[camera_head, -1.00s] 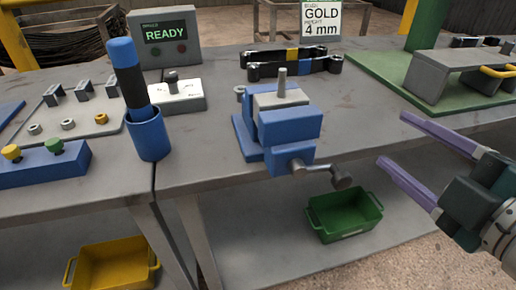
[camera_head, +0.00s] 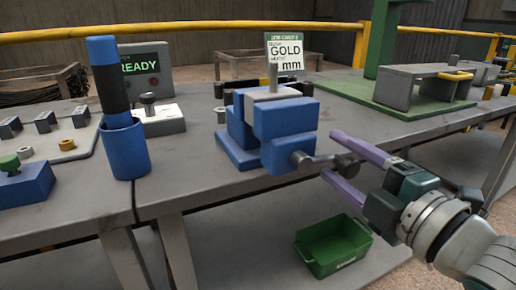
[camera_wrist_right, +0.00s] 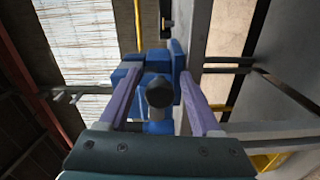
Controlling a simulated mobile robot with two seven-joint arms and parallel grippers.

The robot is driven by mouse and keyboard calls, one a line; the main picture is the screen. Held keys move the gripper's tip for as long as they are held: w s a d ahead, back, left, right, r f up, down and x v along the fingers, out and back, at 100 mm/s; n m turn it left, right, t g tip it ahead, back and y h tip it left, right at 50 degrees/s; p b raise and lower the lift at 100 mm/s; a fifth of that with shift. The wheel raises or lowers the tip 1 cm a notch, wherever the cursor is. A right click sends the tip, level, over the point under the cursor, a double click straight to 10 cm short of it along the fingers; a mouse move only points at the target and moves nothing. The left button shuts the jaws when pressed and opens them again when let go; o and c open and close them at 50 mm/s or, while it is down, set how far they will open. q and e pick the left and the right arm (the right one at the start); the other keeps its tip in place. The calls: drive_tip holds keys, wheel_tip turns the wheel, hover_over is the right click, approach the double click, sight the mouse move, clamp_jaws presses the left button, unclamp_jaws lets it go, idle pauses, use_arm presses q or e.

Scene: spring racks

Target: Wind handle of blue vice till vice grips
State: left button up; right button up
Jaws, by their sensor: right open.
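The blue vice (camera_head: 285,125) stands at the front edge of the grey bench, with a grey upright pin rising from its top. Its grey handle (camera_head: 325,160) sticks out at the front right and ends in a dark round knob (camera_head: 347,166). My right gripper (camera_head: 332,155) is open, its two purple fingers pointing at the vice with the knob between them. In the right wrist view the knob (camera_wrist_right: 160,92) sits midway between the open fingers, apart from both. The blue vice (camera_wrist_right: 157,62) shows behind it. My left gripper is out of view.
A blue cup (camera_head: 124,150) holding a blue-and-black rod stands left of the vice. A green bin (camera_head: 334,246) lies below the bench. A sign reading GOLD (camera_head: 287,48) stands behind the vice.

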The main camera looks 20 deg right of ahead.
drive_tip(key=shift+w, duration=0.7)
drive_tip(key=shift+a, duration=0.1)
clamp_jaws()
